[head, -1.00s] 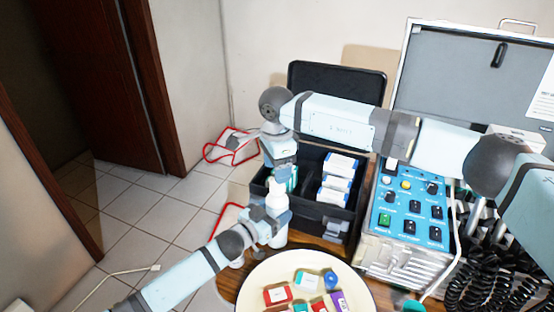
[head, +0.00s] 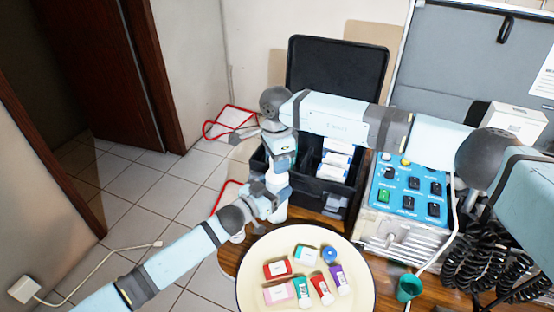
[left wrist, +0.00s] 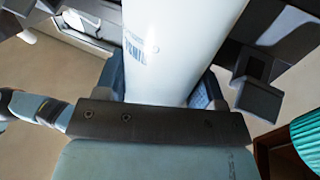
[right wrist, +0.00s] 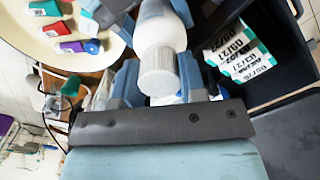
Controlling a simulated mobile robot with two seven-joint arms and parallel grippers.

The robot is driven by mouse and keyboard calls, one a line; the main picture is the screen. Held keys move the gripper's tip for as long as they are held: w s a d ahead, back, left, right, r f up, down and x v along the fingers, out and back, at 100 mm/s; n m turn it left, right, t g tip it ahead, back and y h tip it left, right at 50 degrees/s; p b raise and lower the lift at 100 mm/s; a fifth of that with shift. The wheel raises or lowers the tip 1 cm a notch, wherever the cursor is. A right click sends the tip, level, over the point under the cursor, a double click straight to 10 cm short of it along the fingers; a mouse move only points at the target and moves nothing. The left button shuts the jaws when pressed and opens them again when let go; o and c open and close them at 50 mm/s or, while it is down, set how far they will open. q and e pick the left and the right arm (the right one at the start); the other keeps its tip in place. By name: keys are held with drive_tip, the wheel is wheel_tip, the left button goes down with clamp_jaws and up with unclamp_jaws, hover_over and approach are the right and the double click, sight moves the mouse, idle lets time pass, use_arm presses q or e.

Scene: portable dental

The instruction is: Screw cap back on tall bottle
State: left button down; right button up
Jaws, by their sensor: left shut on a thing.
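The tall white bottle (head: 278,213) stands upright beside the round plate in the head view. My left gripper (head: 276,191) is shut around its body, and the left wrist view shows the white bottle wall (left wrist: 175,45) between its fingers. My right gripper (head: 281,165) points down from above at the bottle's top. In the right wrist view, the white ribbed cap (right wrist: 158,70) appears at the bottle's top, between the fingers of my right gripper (right wrist: 162,85). I cannot tell whether those fingers press on the cap or how tightly it is seated.
A cream plate (head: 250,290) with several small boxes and tubes lies in front. A black open case (head: 330,200) with cartons is just behind the bottle. Open floor lies left.

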drive_tip(key=m, duration=0.8)
drive_tip(key=shift+m, duration=0.3)
drive_tip(key=o, duration=1.1)
wheel_tip(320, 180, up, 12)
